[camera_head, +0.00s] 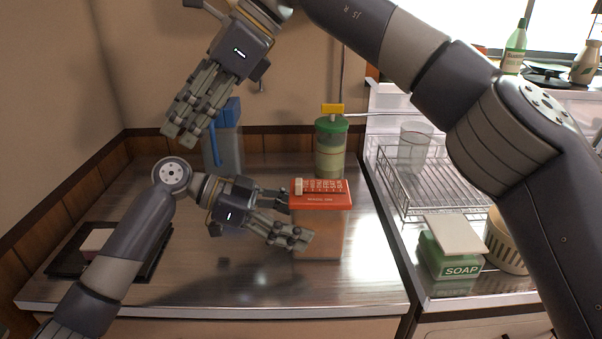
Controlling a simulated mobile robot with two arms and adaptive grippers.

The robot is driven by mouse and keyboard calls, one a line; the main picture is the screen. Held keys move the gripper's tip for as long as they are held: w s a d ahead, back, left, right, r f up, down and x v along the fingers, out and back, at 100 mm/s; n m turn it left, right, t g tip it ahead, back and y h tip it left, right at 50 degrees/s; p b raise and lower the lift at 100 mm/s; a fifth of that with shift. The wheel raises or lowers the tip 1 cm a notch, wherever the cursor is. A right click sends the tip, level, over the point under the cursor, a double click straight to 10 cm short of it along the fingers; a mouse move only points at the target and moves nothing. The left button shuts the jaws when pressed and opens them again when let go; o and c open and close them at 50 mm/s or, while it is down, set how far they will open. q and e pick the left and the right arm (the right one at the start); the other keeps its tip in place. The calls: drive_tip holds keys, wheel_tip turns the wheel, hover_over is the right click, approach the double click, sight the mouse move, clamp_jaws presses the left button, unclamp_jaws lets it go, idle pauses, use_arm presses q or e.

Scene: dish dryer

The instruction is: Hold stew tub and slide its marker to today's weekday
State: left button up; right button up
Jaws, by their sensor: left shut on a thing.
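The stew tub (328,236) stands on the counter, a clear box with brownish contents and a red lid (330,200). A small whitish marker (299,187) sits at the left end of the lettered strip on the lid; the lettering is too small to read. My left gripper (299,222) is shut on the tub from its left side, one finger across the front, the other at the back left, below the lid. My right gripper (182,132) hangs high to the left, apart from the tub. Its fingers are seen side-on, so their opening is unclear.
A green-lidded jar (330,150) with a yellow tag stands behind the tub. A blue-topped container (228,143) stands at the back left. A dark tray (68,258) lies at the left. A wire rack (425,190), a glass (414,147) and a soap box (450,262) are at the right.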

drive_tip(key=w+d+f+m+h, duration=0.1)
drive_tip(key=d+f+h, duration=0.1)
drive_tip(key=d+h, duration=0.3)
wheel_tip(320, 180, up, 3)
drive_tip(key=m+t+h, duration=0.1)
drive_tip(key=m+h, duration=0.2)
hover_over(299, 186)
drive_tip(key=w, duration=0.1)
drive_tip(key=f, duration=1.2)
drive_tip(key=shift+w+d, duration=0.1)
drive_tip(key=shift+d, duration=0.15)
clamp_jaws()
